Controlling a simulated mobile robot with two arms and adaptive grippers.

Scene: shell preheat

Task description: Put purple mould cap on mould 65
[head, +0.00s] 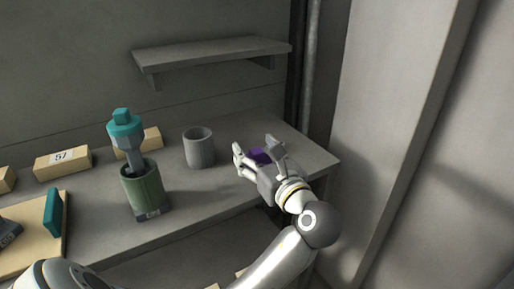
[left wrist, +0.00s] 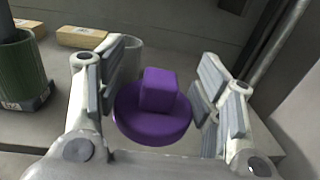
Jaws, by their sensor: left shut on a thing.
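My left gripper (head: 259,146) is shut on the purple mould cap (head: 259,155), above the right end of the bench. In the left wrist view the purple cap (left wrist: 155,110) is a round disc with a square knob, between the two fingers of the left gripper (left wrist: 158,95). A grey open-topped cylinder (head: 199,148) stands just left of the gripper. I cannot read 65 on anything. My right gripper is not in view.
A grey piece with a teal top (head: 124,127) stands in the green cylinder. A tan block (head: 63,161) marked 57 and another tan block (head: 150,139) lie behind. A teal piece (head: 54,211) is on a tan board (head: 45,245). A shelf (head: 215,55) hangs above.

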